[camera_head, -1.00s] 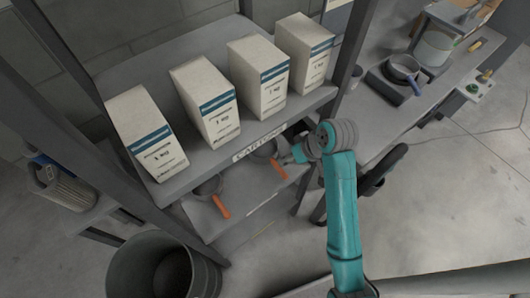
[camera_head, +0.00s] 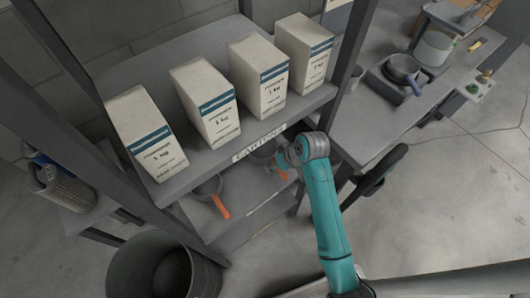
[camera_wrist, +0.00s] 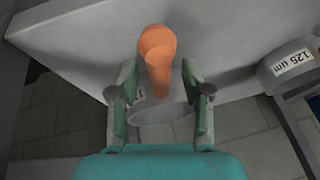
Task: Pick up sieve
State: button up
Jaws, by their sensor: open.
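Two round grey sieve-like pans with orange handles lie on the lower shelf in the head view. The left one's handle (camera_head: 222,206) is in plain sight, while the right one's handle (camera_head: 283,173) is partly covered by my arm. In the wrist view, an orange handle (camera_wrist: 158,50) points toward me between my fingers, with a grey round body (camera_wrist: 160,111) partly visible below it. My gripper (camera_wrist: 160,80) is open, one finger on each side of the handle; I cannot tell whether they touch it. In the head view my gripper is largely hidden by my own arm.
Several white cartons (camera_head: 205,103) stand on the shelf above. A grey round rim labelled 125 um (camera_wrist: 289,66) is at the right in the wrist view. A dark bin (camera_head: 130,265) stands at lower left, and a bench (camera_head: 375,120) with a pan (camera_head: 403,68) at right.

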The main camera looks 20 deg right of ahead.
jog(key=shift+w+f, duration=0.1)
jog(key=shift+f, duration=0.15)
grip_shut()
jog(key=shift+r, duration=0.1)
